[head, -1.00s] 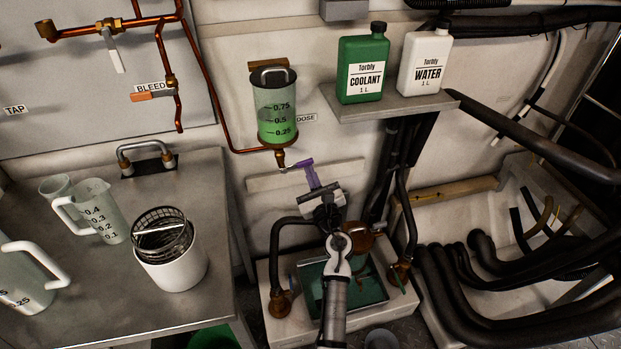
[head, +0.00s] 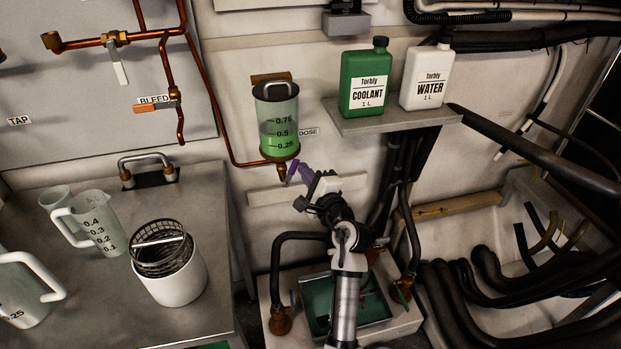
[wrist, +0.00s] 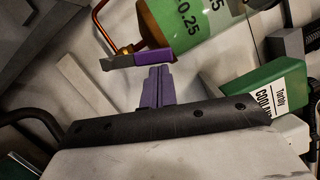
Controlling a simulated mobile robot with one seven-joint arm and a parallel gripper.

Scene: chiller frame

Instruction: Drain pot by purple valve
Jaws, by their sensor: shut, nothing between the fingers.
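The pot (head: 277,128) is a clear, marked cylinder with green liquid, mounted on the wall beside the DOSE label. The purple valve (head: 293,169) sits at the outlet under the pot. In the wrist view, its purple handle (wrist: 153,56) lies crosswise below the copper fitting. My gripper (head: 304,172) is shut and empty, with its purplish fingers together. In the wrist view, the fingertips (wrist: 159,69) are right at the handle's edge; I cannot tell whether they touch. The gripper partly hides the valve in the head view.
A green coolant bottle (head: 363,84) and white water bottle (head: 425,78) stand on a shelf (head: 400,119) right of the pot. A basin (head: 377,305) lies below. Measuring jugs (head: 100,226) and a white container with a wire basket (head: 172,283) stand on the left counter.

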